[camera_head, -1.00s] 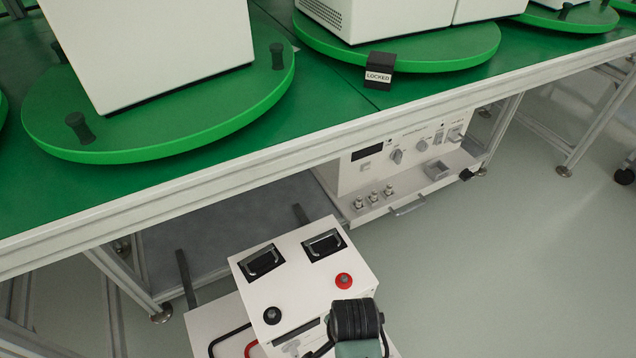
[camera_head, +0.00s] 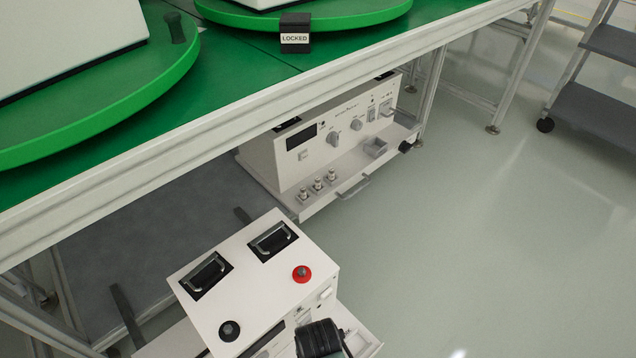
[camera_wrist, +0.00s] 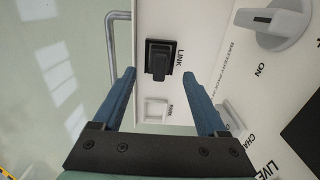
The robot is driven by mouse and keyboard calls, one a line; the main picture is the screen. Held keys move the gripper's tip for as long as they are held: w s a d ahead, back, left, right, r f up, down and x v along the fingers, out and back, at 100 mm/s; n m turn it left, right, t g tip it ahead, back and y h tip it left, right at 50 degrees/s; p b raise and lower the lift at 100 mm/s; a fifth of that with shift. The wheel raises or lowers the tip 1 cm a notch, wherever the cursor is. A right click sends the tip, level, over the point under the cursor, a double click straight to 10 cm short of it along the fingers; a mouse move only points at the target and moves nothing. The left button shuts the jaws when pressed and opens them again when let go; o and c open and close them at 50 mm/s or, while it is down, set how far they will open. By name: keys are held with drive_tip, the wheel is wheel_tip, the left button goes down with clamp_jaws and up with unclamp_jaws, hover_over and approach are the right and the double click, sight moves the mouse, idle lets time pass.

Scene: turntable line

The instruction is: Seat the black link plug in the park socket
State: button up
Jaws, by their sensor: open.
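The black link plug (camera_wrist: 160,62) shows in the wrist view, at the socket marked LINK on a white panel, with its grip sticking out toward the camera. The park socket (camera_wrist: 156,111) is a small white square frame below it in the picture, and it looks empty. My gripper (camera_wrist: 158,74) is open, with one blue finger on each side of the plug in the picture. A gap shows on both sides, and I cannot tell how far the fingertips are from the panel. In the head view I cannot make out the plug.
A grey knob (camera_wrist: 274,25) and a metal bar handle (camera_wrist: 110,40) flank the plug. In the head view, a white box with a red button (camera_head: 302,273) stands in front. Another white unit (camera_head: 335,140) sits under the green turntable bench. Free floor (camera_head: 480,220) lies right.

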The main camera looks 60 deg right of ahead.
wheel_tip(320, 180, down, 5)
drive_tip(key=b, duration=0.4)
drive_tip(key=shift+r, duration=0.15)
clamp_jaws()
